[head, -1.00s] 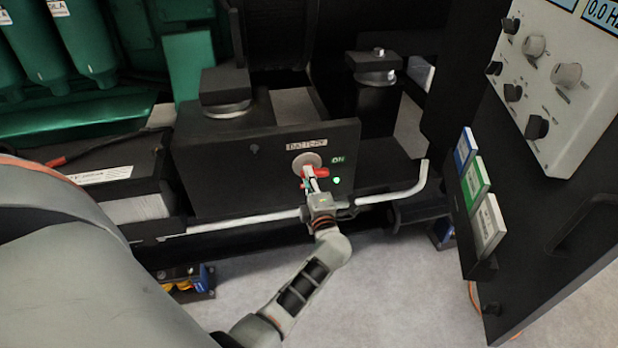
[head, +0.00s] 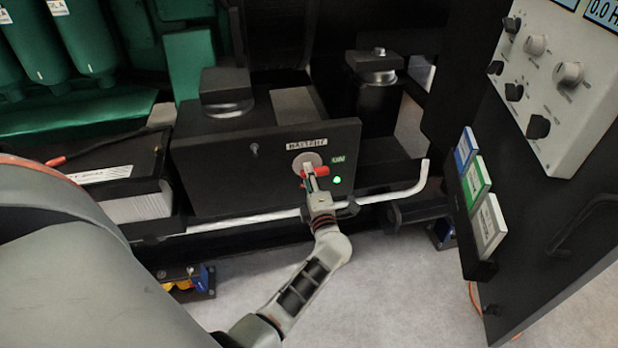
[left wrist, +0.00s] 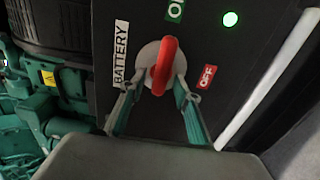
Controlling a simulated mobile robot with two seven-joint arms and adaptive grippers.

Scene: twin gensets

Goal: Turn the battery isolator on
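The battery isolator is a red handle (head: 318,172) on a round grey plate (head: 305,160), on the black panel under a BATTERY label. In the head view the handle lies about level, with one end toward the right, below the green ON label (head: 338,160). A green lamp (head: 337,180) glows beside it. My left gripper (head: 309,175) is at the handle. In the left wrist view its two fingers (left wrist: 159,88) stand apart on either side of the red handle (left wrist: 163,66), with visible gaps. The red OFF label (left wrist: 206,77) shows right of the handle. My right gripper is not in view.
A pale bent bar (head: 400,192) runs below the panel. A black battery (head: 115,185) stands at the left. A control panel with several knobs (head: 540,80) and coloured label cards (head: 478,185) stand at the right. Bare floor (head: 400,280) lies in front.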

